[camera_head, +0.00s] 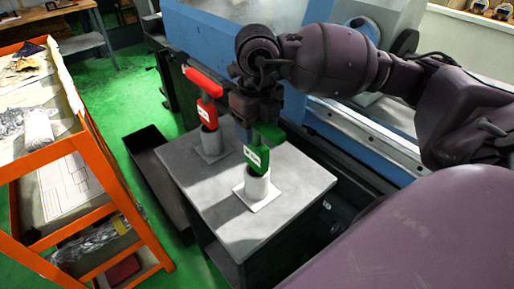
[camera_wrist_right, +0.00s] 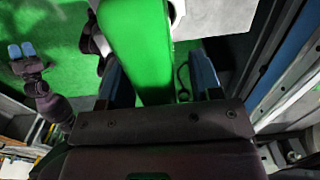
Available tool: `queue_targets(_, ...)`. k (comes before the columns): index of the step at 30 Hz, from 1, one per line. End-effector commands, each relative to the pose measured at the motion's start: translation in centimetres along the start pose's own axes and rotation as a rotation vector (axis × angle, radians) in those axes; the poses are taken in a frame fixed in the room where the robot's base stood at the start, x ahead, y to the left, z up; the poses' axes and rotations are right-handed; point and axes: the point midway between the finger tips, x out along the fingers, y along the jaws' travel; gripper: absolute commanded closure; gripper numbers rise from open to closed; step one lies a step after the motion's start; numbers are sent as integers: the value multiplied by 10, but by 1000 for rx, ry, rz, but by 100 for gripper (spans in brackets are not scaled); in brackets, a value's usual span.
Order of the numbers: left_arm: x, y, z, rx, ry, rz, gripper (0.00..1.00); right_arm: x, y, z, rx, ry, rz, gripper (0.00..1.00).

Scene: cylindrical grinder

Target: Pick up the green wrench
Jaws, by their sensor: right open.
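The green wrench (camera_head: 257,159) stands upright in a pale cylindrical holder (camera_head: 256,186) with a square base, on the grey tabletop. A white label shows on its side. My right gripper (camera_head: 262,122) is at the wrench's upper part, partly hiding it. In the right wrist view, the green wrench (camera_wrist_right: 143,55) runs between the two blue fingers of the open right gripper (camera_wrist_right: 160,78). A gap shows on the right side, and the left finger looks close to the wrench; contact is unclear. My left gripper (camera_wrist_right: 22,52) shows small and far off in that view, its opening unclear.
A red wrench (camera_head: 207,112) stands in a similar holder (camera_head: 209,141) behind and left of the green one. The grey table (camera_head: 185,165) is otherwise bare. The blue machine (camera_head: 210,40) stands close behind. An orange-framed cart (camera_head: 100,165) stands at the left.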

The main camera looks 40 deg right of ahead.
Motion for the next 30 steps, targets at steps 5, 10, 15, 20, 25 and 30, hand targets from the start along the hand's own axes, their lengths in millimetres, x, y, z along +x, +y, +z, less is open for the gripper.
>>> queue_targets(5, 0, 0, 0, 0, 0, 0, 50, 9, 0, 0, 0, -1, 0, 42)
queue_targets(10, 0, 0, 0, 0, -1, 0, 50, 8, 0, 0, 0, -1, 0, 42)
queue_targets(15, -1, 0, 2, -1, -4, -1, 50, 8, 0, 0, 0, -1, 0, 66)
queue_targets(20, -2, 0, 4, -1, -7, -1, 50, 8, 0, 0, 0, -1, 0, 90)
queue_targets(25, -2, 0, 4, -2, -8, -1, 50, 8, 0, 0, 0, -3, 0, 100)
queue_targets(30, -2, 0, 4, -2, -8, -1, 50, 7, 0, 0, 0, -3, 0, 100)
